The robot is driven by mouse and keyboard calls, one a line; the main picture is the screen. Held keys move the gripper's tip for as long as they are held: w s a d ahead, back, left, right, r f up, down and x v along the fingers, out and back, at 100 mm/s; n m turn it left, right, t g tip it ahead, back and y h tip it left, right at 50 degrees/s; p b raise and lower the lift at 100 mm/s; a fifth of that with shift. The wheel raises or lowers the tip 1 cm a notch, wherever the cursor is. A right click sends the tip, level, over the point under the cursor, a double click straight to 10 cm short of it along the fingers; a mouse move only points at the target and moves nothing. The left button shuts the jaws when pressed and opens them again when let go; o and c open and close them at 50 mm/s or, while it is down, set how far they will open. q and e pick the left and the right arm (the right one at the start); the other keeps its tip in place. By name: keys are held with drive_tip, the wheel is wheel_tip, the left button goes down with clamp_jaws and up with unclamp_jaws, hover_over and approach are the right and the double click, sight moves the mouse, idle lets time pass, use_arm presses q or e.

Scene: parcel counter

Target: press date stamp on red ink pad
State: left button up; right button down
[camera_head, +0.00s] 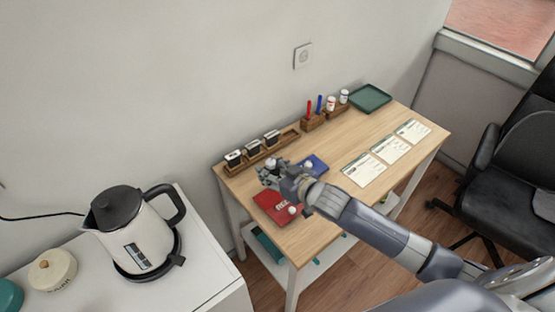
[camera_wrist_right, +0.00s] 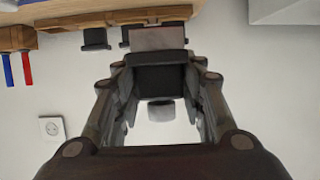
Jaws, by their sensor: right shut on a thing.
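The red ink pad (camera_head: 270,207) lies on the wooden table near its front left, with pale lettering on it. My right gripper (camera_head: 270,174) is at the far side of the red pad, seemingly above the table. It is shut on a dark block, which looks like a stamp (camera_wrist_right: 160,80), with a greyish-brown flat part at one end in the right wrist view. In the head view the held stamp is mostly hidden by the gripper, and I cannot tell whether it touches anything. My left gripper is not in view.
A wooden rack (camera_head: 291,134) with several slots holds three dark stamps (camera_head: 253,147) along the wall. A blue pad (camera_head: 319,167) lies beside my right arm. Paper forms (camera_head: 364,169), a pen holder (camera_head: 314,123) and a green tray (camera_head: 370,98) are further right. A kettle (camera_head: 135,235) stands left.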

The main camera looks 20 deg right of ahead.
drive_tip(key=shift+s+f, duration=0.1)
drive_tip(key=shift+d+f+b, duration=0.15)
drive_tip(key=shift+f+b, duration=0.7)
drive_tip(key=shift+b, duration=0.05)
wheel_tip(320, 180, down, 3)
drive_tip(key=b, duration=0.3)
drive_tip(key=shift+f, duration=0.45)
use_arm(q)
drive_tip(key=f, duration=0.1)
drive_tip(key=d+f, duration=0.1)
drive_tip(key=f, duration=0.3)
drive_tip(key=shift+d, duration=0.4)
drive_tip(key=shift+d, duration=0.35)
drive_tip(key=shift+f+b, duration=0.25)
drive_tip(key=shift+b, duration=0.15)
use_arm(e)
drive_tip(key=shift+f, duration=0.45)
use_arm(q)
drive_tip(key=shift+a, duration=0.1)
use_arm(e)
drive_tip(key=shift+s, duration=0.1)
